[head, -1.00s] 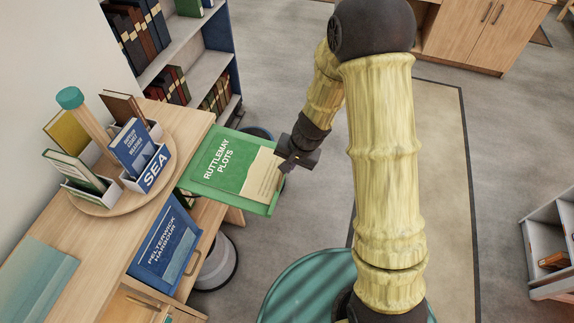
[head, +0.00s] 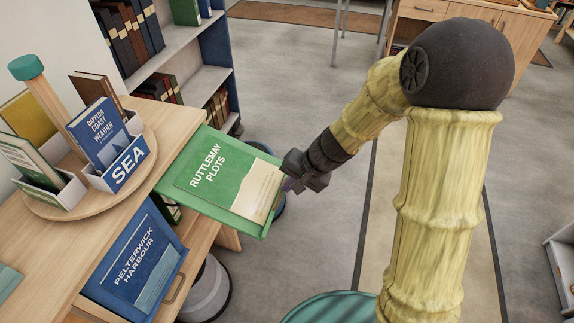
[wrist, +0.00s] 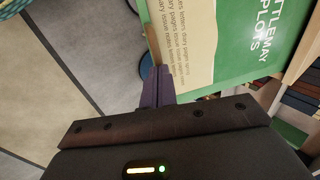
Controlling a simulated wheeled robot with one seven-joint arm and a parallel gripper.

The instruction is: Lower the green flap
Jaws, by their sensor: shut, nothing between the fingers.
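The green flap (head: 207,208), marked "Ruttlemay Plots", stands out from the front of the wooden cabinet, raised and roughly level. It fills the upper right of the wrist view (wrist: 225,60). My gripper (head: 288,184) is at the flap's outer right edge in the head view. In the wrist view its purple fingers (wrist: 158,82) are shut and empty, beside the edge of the flap by the cream part of the cover. I cannot tell whether they touch it. The space under the flap is mostly hidden.
A blue flap (head: 138,262), marked "Pelterwick Harbour", hangs steeply to the left of the green one. A round wooden stand (head: 72,207) with book boxes sits on the cabinet top. A grey bin (head: 207,292) stands below. A bookshelf (head: 205,78) is behind. Floor to the right is open.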

